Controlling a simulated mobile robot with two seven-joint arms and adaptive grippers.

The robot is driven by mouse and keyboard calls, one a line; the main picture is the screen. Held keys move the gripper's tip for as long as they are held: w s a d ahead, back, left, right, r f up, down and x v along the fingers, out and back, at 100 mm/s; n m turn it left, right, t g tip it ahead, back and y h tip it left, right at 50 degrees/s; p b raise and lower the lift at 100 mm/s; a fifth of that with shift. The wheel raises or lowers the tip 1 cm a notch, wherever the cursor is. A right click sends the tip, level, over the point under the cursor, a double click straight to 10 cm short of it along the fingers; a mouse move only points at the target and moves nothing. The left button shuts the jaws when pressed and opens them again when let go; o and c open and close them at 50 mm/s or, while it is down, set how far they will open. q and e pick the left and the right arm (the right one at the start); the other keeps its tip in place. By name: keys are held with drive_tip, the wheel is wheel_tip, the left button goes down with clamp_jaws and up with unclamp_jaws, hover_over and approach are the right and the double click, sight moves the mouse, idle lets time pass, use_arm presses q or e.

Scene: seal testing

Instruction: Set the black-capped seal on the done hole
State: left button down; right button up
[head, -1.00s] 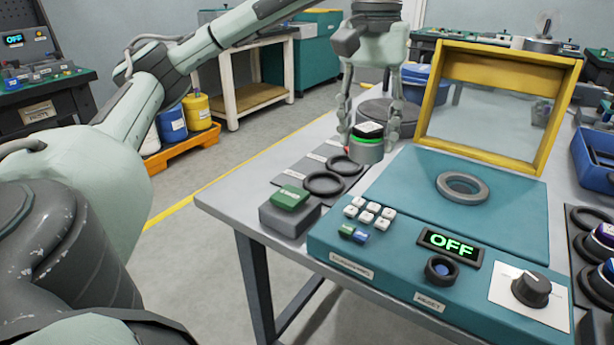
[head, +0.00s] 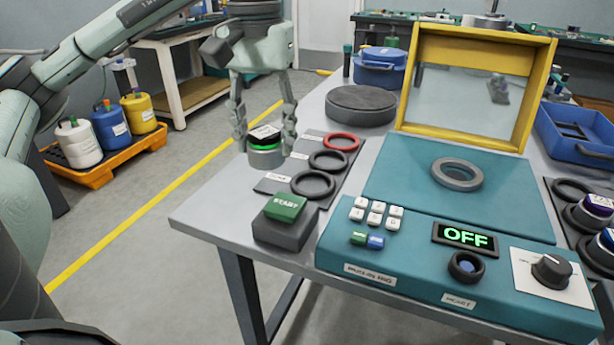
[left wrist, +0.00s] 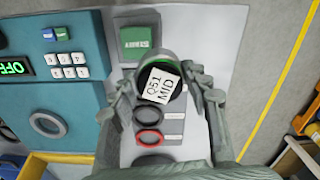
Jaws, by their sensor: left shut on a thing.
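The black-capped seal (head: 265,158) has a grey body, a green band and a white label on its black cap. The label reads "051 MID" in the left wrist view (left wrist: 162,84). My left gripper (head: 264,140) is shut on it and holds it upright, one finger on each side. In the head view it appears left of the dark strip (head: 272,187) of holes, near the table's left edge; its height is hard to judge. The strip has two dark rings (head: 313,185) and a red ring (head: 341,142) at the far end. Their labels are too small to read. My right gripper is out of view.
A green START button box (head: 285,222) stands in front of the strip. The teal test machine (head: 400,235) with a raised yellow-framed lid (head: 410,100) and "OFF" display is to the right. A round dark plate (head: 361,104) lies behind. Other capped seals (head: 590,215) stand far right.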

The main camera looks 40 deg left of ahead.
use_arm(q)
drive_tip(key=w+f, duration=0.2)
drive_tip(key=w, duration=0.1)
drive_tip(key=w+d+f, duration=0.1)
drive_tip(key=w+f, duration=0.1)
drive_tip(key=w, duration=0.2)
drive_tip(key=w+f, duration=0.2)
drive_tip(key=w, duration=0.1)
drive_tip(key=shift+w+d+f, duration=0.1)
drive_tip(key=shift+w+d, duration=0.05)
drive_tip(key=shift+d, duration=0.1)
wheel_tip(320, 180, down, 3)
drive_tip(key=shift+f+p, duration=0.1)
drive_tip(key=shift+p, duration=0.25)
drive_tip(key=shift+f, duration=0.4)
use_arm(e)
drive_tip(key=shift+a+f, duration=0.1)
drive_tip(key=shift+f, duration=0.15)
use_arm(q)
drive_tip(key=shift+f, duration=0.1)
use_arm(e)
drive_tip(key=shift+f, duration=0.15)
use_arm(q)
drive_tip(key=c, duration=0.8)
unclamp_jaws()
drive_tip(key=shift+o, duration=0.2)
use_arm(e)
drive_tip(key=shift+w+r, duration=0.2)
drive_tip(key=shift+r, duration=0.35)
